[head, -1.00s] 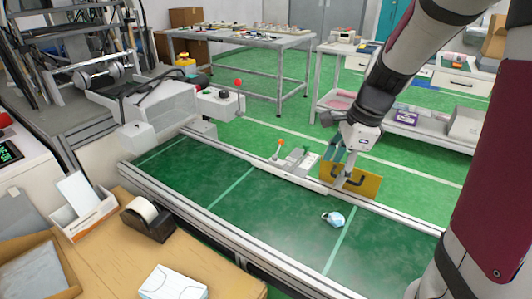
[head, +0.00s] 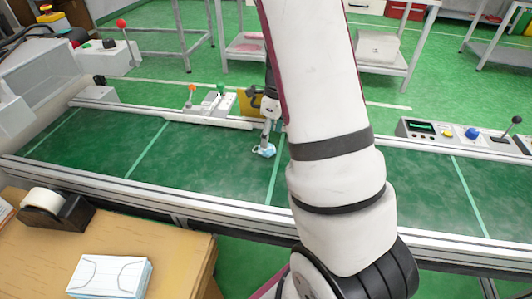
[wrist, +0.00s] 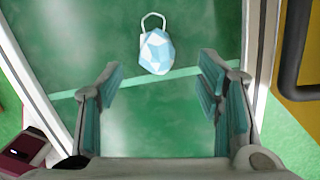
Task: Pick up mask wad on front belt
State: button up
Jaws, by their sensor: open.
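The mask wad (head: 263,150) is a small crumpled light-blue and white lump with a white ear loop. It lies on the green front belt (head: 215,172), close to the belt's far side and beside a pale cross line. In the wrist view the mask wad (wrist: 157,52) lies beyond the fingertips, roughly centred between them, with its loop pointing away. My gripper (wrist: 162,85) is open and empty, its two teal-padded fingers apart on either side. In the head view my gripper (head: 268,138) is just above the wad and partly covers it; my arm hides the belt to the right.
Metal rails (head: 110,184) edge the belt. Behind it are a lever box (head: 213,103), a yellow panel (wrist: 300,82) close to my gripper's right, and a control panel (head: 465,132) at right. A cardboard-topped table with a tape dispenser (head: 58,213) and mask stack (head: 110,275) stands in front.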

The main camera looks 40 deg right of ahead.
aim_at(267, 150)
jog(key=shift+w+a+f+b, duration=0.15)
jog(key=shift+f+b, duration=0.55)
jog(key=shift+f, duration=0.75)
jog(key=shift+a+f+b, duration=0.15)
jog(key=shift+f+b, duration=0.55)
jog(key=shift+f, duration=0.75)
jog(key=shift+r, duration=0.1)
jog(key=shift+c, duration=0.5)
jog(key=c, duration=0.7)
jog(key=shift+o, duration=0.2)
